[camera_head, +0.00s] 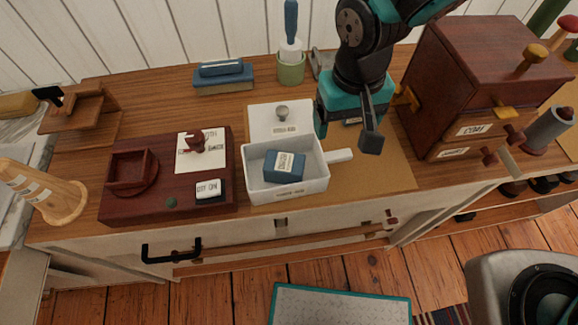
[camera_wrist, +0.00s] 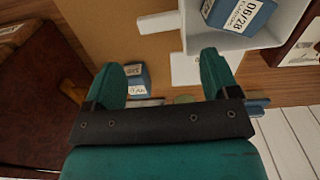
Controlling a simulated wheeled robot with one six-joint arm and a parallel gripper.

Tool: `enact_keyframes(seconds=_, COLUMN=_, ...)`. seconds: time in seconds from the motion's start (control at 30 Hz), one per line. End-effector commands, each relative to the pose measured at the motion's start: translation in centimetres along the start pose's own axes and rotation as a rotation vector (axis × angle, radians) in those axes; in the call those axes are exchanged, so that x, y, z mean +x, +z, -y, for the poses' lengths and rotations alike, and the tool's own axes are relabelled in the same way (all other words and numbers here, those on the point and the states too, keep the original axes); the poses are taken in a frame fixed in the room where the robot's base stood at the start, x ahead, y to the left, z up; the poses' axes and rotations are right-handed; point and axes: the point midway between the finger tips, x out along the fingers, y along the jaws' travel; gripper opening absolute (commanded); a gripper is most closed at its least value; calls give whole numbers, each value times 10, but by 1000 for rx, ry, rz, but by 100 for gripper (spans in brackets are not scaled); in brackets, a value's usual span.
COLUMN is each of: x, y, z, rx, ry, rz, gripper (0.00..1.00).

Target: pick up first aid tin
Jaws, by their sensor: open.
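My gripper (camera_head: 346,132) is open above the back right of the brown mat and points down. It shows in the wrist view (camera_wrist: 162,66) with nothing held between its teal fingers. A small blue box with white labels (camera_wrist: 138,80) lies below, beside and partly behind the left finger; in the head view it (camera_head: 352,121) is mostly hidden by my gripper. Another blue box with a white label (camera_head: 285,166) sits inside a white handled tray (camera_head: 318,191); its label reads "06/28" in the wrist view (camera_wrist: 238,14). I cannot tell which blue box is the first aid tin.
A dark red wooden cabinet (camera_head: 478,75) with drawers and knobs stands close on the right. A white lidded panel (camera_head: 266,123) lies behind the tray. A green cup (camera_head: 291,69) holds a brush. A dark red wooden box (camera_head: 130,206) stands left. The brown mat (camera_head: 385,175) is clear in front.

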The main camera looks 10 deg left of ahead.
Motion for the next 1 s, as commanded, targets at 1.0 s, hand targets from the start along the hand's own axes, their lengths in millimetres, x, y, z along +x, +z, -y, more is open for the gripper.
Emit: enact_keyframes(seconds=1.0, x=108, y=2, z=1, rx=-1, ry=-2, rz=0, gripper=81)
